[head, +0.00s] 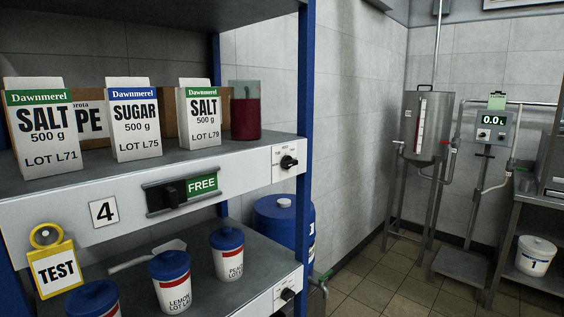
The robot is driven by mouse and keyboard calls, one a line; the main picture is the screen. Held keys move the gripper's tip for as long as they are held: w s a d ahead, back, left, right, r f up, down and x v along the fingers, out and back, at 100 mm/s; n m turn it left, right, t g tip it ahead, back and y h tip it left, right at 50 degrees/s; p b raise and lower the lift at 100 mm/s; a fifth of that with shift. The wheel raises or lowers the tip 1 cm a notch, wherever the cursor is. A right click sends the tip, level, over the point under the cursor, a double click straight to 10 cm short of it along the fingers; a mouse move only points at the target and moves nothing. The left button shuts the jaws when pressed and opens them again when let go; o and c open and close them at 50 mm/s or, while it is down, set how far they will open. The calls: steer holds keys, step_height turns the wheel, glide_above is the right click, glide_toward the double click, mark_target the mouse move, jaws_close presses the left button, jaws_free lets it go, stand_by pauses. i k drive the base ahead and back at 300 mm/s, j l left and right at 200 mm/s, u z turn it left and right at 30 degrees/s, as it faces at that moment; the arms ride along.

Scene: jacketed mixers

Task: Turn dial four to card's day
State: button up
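A second dial (287,294) is on the lower shelf edge. I cannot tell which dial is four. My gripper is not in view.
The upper shelf (240,152) holds salt and sugar cartons and a red-filled beaker (245,112). Several tubs and a scoop (148,255) are below. A yellow TEST tag (57,270) hangs in front. A blue drum (284,222) stands behind the rack. Tiled floor (385,275) is open at right.

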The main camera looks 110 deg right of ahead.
mark_target(287, 161)
steer(key=k+l, duration=0.15)
steer(key=k, duration=0.3)
steer(key=k+l, duration=0.2)
steer(key=k, duration=0.25)
steer(key=k+l, duration=0.15)
steer(key=k, duration=0.35)
steer(key=k+l, duration=0.2)
steer(key=k, duration=0.25)
